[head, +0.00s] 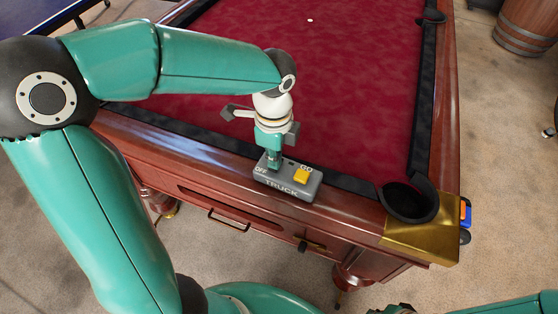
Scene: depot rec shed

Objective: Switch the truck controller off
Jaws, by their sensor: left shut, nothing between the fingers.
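The truck controller (288,188) is a small grey box marked TRUCK, lying on the wooden rail of a pool table. My left gripper (273,164) points down at the OFF side of the box, shut and empty. Its tip hides part of the box top there, and I cannot tell whether it touches.
The pool table (330,70) has red cloth and a dark wooden frame, with a brass corner (425,235) and black pocket (409,200) right of the controller. A small white ball (310,20) lies far back on the cloth. A barrel (525,27) stands at upper right.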

